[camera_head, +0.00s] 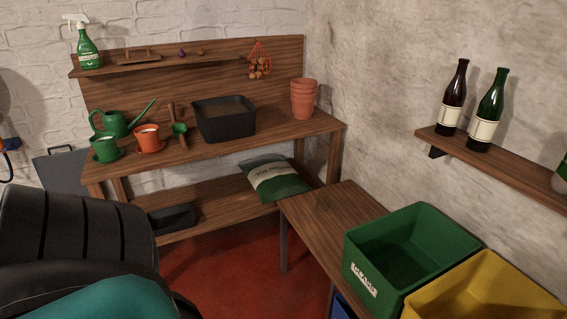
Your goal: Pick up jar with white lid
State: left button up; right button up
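I see no jar with a white lid that I can make out in the head view. At the right edge, a greenish glass vessel (562,178) stands on the wall shelf (500,170). It is cut off by the frame, so I cannot tell whether it is a jar or what its top looks like. Neither of my grippers is in view.
A green crate (400,245) and a yellow crate (485,290) are at the lower right. Two bottles (487,112) stand on the wall shelf. Red floor (225,270) shows between.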

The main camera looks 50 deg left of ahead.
aim_at(322, 204)
jog(key=u, duration=1.4)
jog(key=i+j, duration=0.45)
jog(key=i, duration=0.2)
jog(key=i+j+z, duration=0.15)
jog(key=i+j, duration=0.3)
jog(key=i, duration=0.2)
